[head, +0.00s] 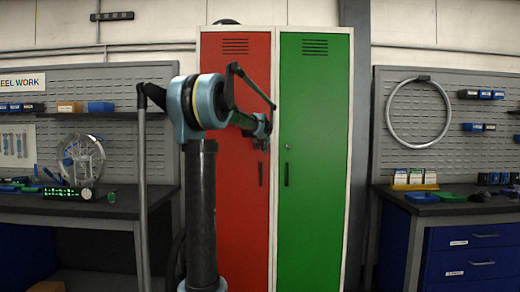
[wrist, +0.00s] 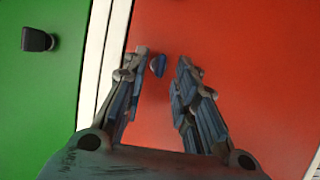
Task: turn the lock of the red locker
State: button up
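The red locker (head: 240,220) stands upright with its door shut, left of the green one. Its lock (wrist: 157,66), a small dark blue-grey knob, shows in the wrist view on the red door between my fingertips. In the head view my arm hides the lock. My gripper (head: 262,138) is at the right side of the red door, above its dark handle (head: 261,173). In the wrist view my gripper (wrist: 162,64) is open, with a gap on each side of the lock. I cannot tell how deep the fingertips reach around it.
The green locker (head: 315,220) adjoins on the right, with its own handle (head: 286,175) and small lock (head: 288,147). Workbenches stand left (head: 70,207) and right (head: 450,208). A wheel rim (head: 418,112) hangs on the right pegboard.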

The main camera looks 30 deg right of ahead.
jog(key=shift+w+d+f, duration=0.3)
jog(key=shift+w, duration=0.25)
grip_shut()
jog(key=m+t+y, duration=0.1)
jog(key=m+t, duration=0.1)
jog(key=m, duration=0.2)
jog(key=m+t+y, duration=0.2)
jog(key=m, duration=0.2)
jog(key=s+d+f+m+t+y, duration=0.1)
jog(key=m+t, duration=0.1)
jog(key=m, duration=0.3)
jog(key=shift+f, duration=0.1)
dwell(0.6)
jog(key=shift+m, duration=0.3)
